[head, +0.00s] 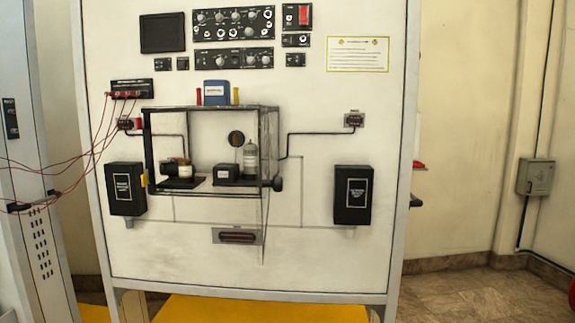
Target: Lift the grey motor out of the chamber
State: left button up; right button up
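The chamber (147,152) is a dark-framed box with clear walls on the front of the white panel. Its clear door (264,225) appears swung open toward me at the right side, seen nearly edge-on. Inside at the right, an upright pale grey ribbed cylinder, which looks like the grey motor (250,157), stands at or just behind a black block with a white label (227,174). Inside at the left, a dark part with a pale, yellowish end (185,171) sits on a black base (183,183). Neither of my grippers is in view.
A blue box (216,92) stands on the chamber top between red and yellow posts. Black boxes flank the chamber at left (125,189) and right (354,195). Red cables (90,155) hang at the left. A dark knob (278,183) sticks out at the chamber's lower right.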

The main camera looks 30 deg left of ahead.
aim_at(250, 152)
jog(key=u, duration=0.55)
jog(key=i, duration=0.9)
jog(key=u, duration=0.7)
